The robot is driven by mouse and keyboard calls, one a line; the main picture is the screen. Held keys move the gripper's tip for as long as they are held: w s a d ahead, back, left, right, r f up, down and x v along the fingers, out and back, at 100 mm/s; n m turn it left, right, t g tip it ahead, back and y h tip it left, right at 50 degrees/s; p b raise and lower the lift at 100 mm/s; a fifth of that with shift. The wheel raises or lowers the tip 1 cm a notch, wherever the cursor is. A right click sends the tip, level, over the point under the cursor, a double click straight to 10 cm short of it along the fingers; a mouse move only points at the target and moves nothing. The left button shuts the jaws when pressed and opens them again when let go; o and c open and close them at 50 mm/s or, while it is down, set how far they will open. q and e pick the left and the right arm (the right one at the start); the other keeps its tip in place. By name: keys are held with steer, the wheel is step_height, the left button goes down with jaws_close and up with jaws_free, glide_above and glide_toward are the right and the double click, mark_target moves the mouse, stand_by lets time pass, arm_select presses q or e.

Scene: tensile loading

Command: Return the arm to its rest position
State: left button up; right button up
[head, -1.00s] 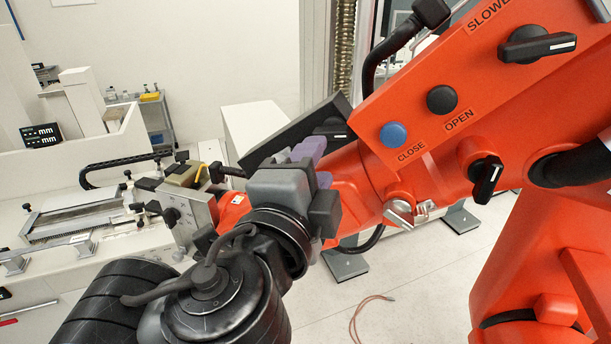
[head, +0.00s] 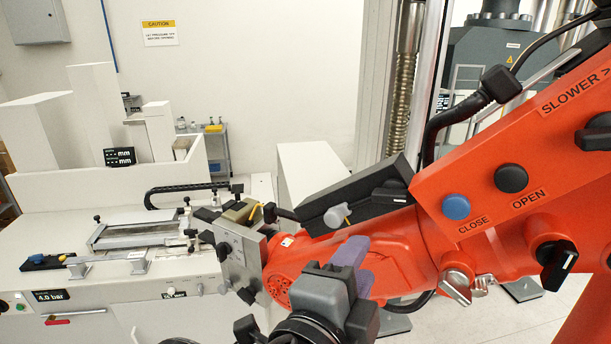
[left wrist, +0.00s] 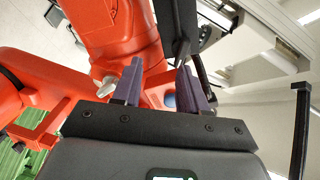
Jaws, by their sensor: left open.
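My left gripper (head: 352,262) is at the lower middle of the head view, a dark grey body with purple fingers. The fingers overlap the orange machine (head: 400,250) in the picture; I cannot tell how far apart they are. In the left wrist view the two purple fingers of my left gripper (left wrist: 160,75) stand apart with nothing held between them. The orange machine (left wrist: 110,35) shows behind them. Only the end of my left arm shows at the bottom edge of the head view. My right gripper is in neither view.
The orange machine has a blue CLOSE button (head: 456,207) and a black OPEN button (head: 511,178). A metal clamp block (head: 238,262) is left of my gripper. A white bench (head: 90,280) with a flat metal fixture (head: 135,228) fills the left. A grey testing machine (head: 490,70) stands behind.

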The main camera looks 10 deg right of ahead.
arm_select(q)
steer(key=s+a+f+n+g+y+p, duration=0.1)
steer(key=a+f+n+g+y, duration=0.2)
steer(key=f, duration=0.7)
steer(key=s+a+f+n+g+p, duration=0.1)
steer(key=s+a+f+n, duration=0.2)
steer(key=f, duration=0.8)
steer(key=a+f+n+g+y+p, duration=0.25)
steer(key=a+f, duration=0.25)
steer(key=f, duration=0.5)
steer(key=s+a+f+n+g+y, duration=0.25)
steer(key=s+a+f+n, duration=0.35)
steer(key=s+a+f, duration=0.55)
steer(key=s+a+n, duration=0.2)
steer(key=a, duration=0.2)
steer(key=s+a+r+n+g+y+p, duration=0.1)
steer(key=s+a+n, duration=0.1)
steer(key=a+n, duration=0.1)
steer(key=shift+a+y, duration=0.3)
steer(key=shift+a, duration=0.55)
steer(key=shift+w+n, duration=0.1)
steer(key=shift+n, duration=0.15)
